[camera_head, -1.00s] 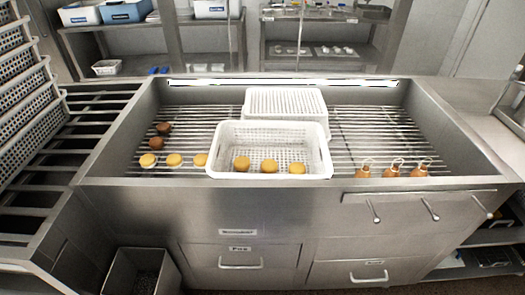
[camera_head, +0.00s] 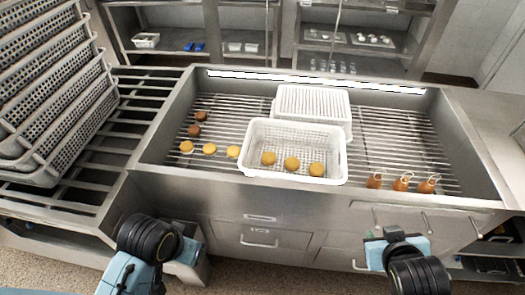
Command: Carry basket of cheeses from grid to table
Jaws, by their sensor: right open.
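A white perforated basket (camera_head: 258,134) stands on the wire grid (camera_head: 385,140) inside the steel counter's sunken bay. Three round yellow cheeses (camera_head: 291,163) lie in a row on its floor near the front wall. My right gripper (camera_head: 376,240) is at the lower right, in front of the counter and below its front edge. It is open and apart from the basket, with nothing seen in it. My left arm (camera_head: 147,240) shows at the lower left in front of the drawers. Its gripper fingers cannot be made out clearly.
A second white basket (camera_head: 312,101), upside down or lidded, sits behind the first. Three yellow cheeses (camera_head: 209,149) and two brown ones (camera_head: 194,130) lie left on the grid. Stacked grey baskets (camera_head: 60,95) stand on a slatted rack at left.

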